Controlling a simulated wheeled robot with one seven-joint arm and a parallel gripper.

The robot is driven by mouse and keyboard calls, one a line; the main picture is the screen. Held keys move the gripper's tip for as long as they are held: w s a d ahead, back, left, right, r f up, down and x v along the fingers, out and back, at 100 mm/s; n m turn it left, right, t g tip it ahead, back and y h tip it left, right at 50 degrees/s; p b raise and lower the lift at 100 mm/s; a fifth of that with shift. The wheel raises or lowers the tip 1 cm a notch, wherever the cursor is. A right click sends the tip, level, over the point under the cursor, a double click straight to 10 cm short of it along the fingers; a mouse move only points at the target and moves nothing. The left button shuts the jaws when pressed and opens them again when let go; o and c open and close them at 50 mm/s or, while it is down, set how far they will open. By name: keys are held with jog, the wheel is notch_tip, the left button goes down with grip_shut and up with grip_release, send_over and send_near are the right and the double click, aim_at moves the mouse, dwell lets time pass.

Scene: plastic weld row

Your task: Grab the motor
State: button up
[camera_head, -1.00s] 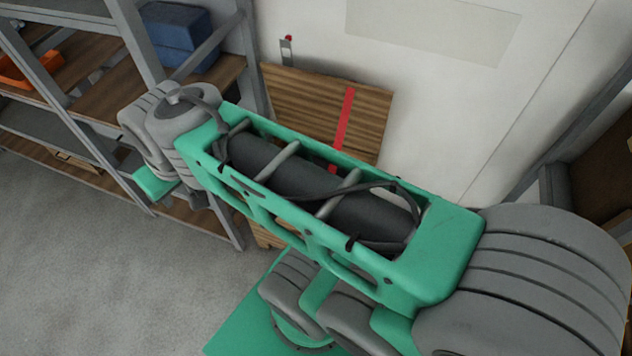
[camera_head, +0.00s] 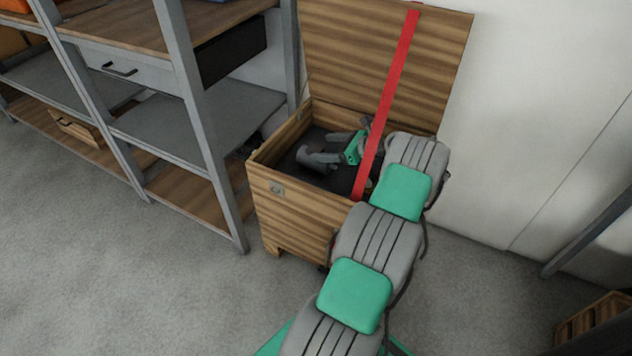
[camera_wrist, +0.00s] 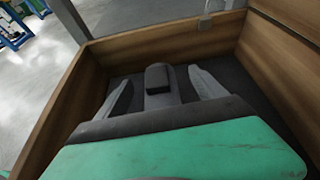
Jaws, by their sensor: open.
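The grey motor (camera_head: 309,158) lies on the dark floor of an open wooden crate (camera_head: 298,212) in the head view. My gripper (camera_head: 327,147) has green and grey parts and is down inside the crate, right at the motor. In the wrist view my gripper (camera_wrist: 162,86) is open, with one grey finger on each side. A grey piece with a dark cap, which looks like the motor (camera_wrist: 158,80), shows between the fingers, with small gaps at both sides. The gripper's green body hides the near part of the crate.
The crate walls are close around my gripper. A metal shelf (camera_head: 205,120) stands at left. Grey floor (camera_head: 110,260) is open at front left.

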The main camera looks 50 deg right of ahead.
aim_at(308, 151)
jog(key=shift+d+f, duration=0.15)
jog(key=shift+f, duration=0.3)
jog(key=b+x, duration=0.1)
jog(key=x, duration=0.1)
jog(key=b+x, duration=0.1)
jog(key=x, duration=0.1)
jog(key=b+x, duration=0.1)
jog(key=x, duration=0.2)
jog(key=shift+s+a+f+b, duration=0.15)
jog(key=shift+a+f+b, duration=0.1)
jog(key=shift+a+b, duration=0.15)
jog(key=shift+r, duration=0.1)
grip_shut()
